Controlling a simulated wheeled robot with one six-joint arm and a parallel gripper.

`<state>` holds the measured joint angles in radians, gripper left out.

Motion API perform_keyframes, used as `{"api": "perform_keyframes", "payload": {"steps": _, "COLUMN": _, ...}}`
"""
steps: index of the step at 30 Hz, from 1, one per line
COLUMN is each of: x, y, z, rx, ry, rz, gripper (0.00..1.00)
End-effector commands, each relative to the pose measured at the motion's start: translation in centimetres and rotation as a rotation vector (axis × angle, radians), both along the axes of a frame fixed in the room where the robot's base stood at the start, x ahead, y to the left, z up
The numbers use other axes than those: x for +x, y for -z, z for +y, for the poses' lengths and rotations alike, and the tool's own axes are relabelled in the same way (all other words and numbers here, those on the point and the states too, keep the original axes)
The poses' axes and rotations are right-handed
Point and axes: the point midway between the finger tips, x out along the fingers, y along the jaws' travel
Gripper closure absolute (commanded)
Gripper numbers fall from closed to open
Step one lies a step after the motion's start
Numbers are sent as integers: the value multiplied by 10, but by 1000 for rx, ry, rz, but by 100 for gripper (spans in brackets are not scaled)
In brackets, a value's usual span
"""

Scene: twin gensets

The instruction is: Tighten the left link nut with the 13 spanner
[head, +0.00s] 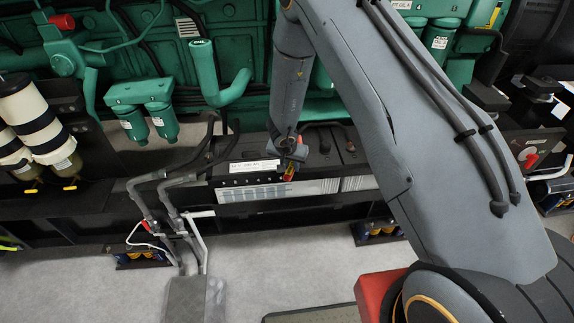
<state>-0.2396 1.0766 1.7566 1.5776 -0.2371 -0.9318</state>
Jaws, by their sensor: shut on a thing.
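My gripper (290,152) is at the lower end of my arm, just above the front of the dark battery box (232,184) below the green engine. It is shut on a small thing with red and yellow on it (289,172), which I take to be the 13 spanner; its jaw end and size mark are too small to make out. A black cable (322,125) runs over the box top just right of the gripper. The left link nut cannot be told apart here; my gripper and the box's dark top obscure that area.
Grey pipes (165,188) and a grey pedestal (190,300) stand left of the box. Cream-and-black cylinders (35,118) are at the far left. Green filters (142,108) hang above. My upper arm blocks much of the right. Grey floor (290,255) lies clear in front.

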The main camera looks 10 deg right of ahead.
Motion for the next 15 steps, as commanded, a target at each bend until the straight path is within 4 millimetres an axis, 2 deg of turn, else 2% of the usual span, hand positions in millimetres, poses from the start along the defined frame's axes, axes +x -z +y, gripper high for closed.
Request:
{"api": "perform_keyframes", "payload": {"steps": 7, "x": -5, "y": 4, "z": -14, "rx": 0, "ry": -105, "rz": -1, "gripper": 100}}
{"api": "perform_keyframes", "payload": {"steps": 15, "x": -8, "y": 2, "z": -20, "rx": 1, "ry": -153, "rz": 0, "gripper": 100}}
